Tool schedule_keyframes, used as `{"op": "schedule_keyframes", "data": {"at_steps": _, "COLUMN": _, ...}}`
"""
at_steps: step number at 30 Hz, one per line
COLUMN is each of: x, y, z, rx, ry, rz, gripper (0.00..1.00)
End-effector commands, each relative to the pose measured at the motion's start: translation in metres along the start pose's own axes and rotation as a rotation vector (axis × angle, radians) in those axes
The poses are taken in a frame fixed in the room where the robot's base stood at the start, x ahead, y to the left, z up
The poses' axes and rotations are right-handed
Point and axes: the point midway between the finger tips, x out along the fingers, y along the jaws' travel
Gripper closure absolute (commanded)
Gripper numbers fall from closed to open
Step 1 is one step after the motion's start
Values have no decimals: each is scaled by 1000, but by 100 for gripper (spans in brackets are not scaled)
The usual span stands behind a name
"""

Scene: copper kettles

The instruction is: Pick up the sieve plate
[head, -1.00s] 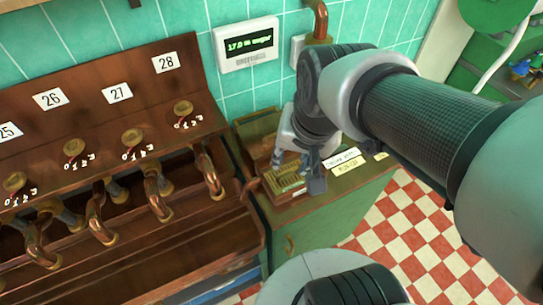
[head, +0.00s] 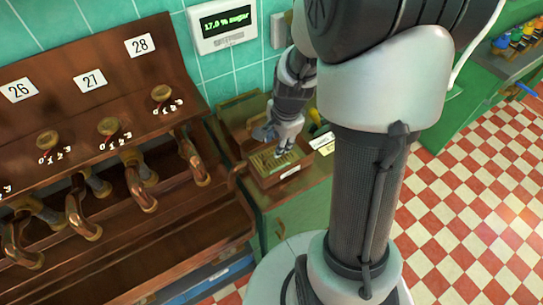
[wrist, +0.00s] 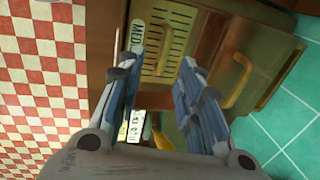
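The sieve plate (head: 264,163) is a yellowish slotted plate lying in a small wooden box (head: 283,178) on the green cabinet. In the wrist view the slotted plate (wrist: 178,42) lies beyond the fingertips, with a curved brass handle on it and a white lettered label beside it. My gripper (head: 283,146) is over the box, pointing down at the plate. In the wrist view my gripper (wrist: 159,62) has its two fingers wide apart, with nothing held between them. I cannot tell how far above the plate the fingertips are.
A second brass handle (wrist: 236,82) sits on a wooden part beside the plate. A yellow object (wrist: 157,132) and white labels lie near the fingers. A brown rack with copper pipes (head: 140,185) stands at left. Tiled wall (head: 240,75) is behind; checkered floor (head: 450,210) is free at right.

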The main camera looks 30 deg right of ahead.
Motion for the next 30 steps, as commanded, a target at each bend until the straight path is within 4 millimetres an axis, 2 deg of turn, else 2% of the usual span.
{"op": "schedule_keyframes", "data": {"at_steps": 1, "x": 14, "y": 1, "z": 0, "rx": 0, "ry": -1, "rz": 2, "gripper": 67}}
{"op": "schedule_keyframes", "data": {"at_steps": 3, "x": 24, "y": 0, "z": 0, "rx": 0, "ry": -1, "rz": 1, "gripper": 67}}
{"op": "schedule_keyframes", "data": {"at_steps": 13, "x": 43, "y": -2, "z": -1, "rx": -1, "ry": 0, "rz": 0, "gripper": 67}}
{"op": "schedule_keyframes", "data": {"at_steps": 21, "x": 83, "y": -7, "z": -4, "rx": -2, "ry": 0, "rz": 1, "gripper": 67}}
{"op": "schedule_keyframes", "data": {"at_steps": 30, "x": 85, "y": -8, "z": -5, "rx": -1, "ry": 1, "rz": -2, "gripper": 69}}
